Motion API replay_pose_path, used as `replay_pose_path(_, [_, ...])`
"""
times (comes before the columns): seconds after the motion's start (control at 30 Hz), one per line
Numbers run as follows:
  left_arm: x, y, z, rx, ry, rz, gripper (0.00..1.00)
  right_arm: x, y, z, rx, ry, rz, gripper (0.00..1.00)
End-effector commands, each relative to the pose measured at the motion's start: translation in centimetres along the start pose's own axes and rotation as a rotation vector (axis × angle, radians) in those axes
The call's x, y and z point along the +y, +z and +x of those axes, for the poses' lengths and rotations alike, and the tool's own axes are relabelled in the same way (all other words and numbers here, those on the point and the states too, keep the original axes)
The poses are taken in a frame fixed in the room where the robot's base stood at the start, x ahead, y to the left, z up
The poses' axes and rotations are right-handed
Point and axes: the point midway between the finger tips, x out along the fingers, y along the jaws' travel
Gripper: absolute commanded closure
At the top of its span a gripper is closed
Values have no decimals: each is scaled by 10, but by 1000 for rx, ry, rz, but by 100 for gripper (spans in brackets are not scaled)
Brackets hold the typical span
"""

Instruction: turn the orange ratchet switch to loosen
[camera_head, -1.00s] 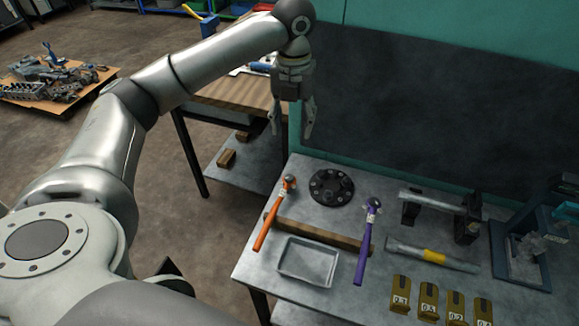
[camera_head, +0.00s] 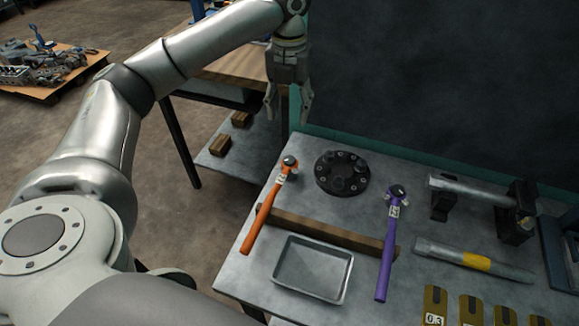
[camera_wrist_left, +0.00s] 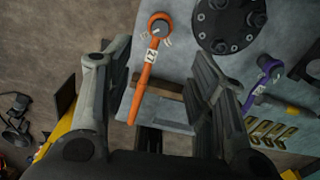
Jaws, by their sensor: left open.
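The orange ratchet (camera_head: 267,208) lies on the metal bench, its handle toward the front and its dark round head at the back. Its handle rests across a wooden bar (camera_head: 322,231). My left gripper (camera_head: 285,118) is open and empty, hanging beyond the back left corner of the bench. In the left wrist view the orange ratchet (camera_wrist_left: 148,72) shows between the two open fingers (camera_wrist_left: 158,88), apart from them, with its head at the top and a number tag near it. The switch on the head is too small to make out. My right gripper is out of view.
A purple ratchet (camera_head: 387,250) lies to the right, also across the bar. A black round flange (camera_head: 342,173) sits behind, between the ratchets. An empty metal tray (camera_head: 313,269) lies in front.

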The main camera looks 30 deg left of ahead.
Motion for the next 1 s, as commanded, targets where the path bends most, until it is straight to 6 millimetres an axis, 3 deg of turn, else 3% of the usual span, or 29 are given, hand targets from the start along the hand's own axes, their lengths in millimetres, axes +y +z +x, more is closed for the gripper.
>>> replay_pose_path(0.03, [0,0,23,-1,-1,0,49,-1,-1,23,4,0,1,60])
replay_pose_path(0.2, [0,0,41,-2,-1,0,49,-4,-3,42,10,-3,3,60])
replay_pose_path(0.47, [0,0,58,2,1,0,49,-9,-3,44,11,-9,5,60])
replay_pose_path(0.8, [1,0,121,1,2,0,49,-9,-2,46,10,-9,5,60])
replay_pose_path(1.0, [0,0,145,0,0,0,49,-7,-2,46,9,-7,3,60])
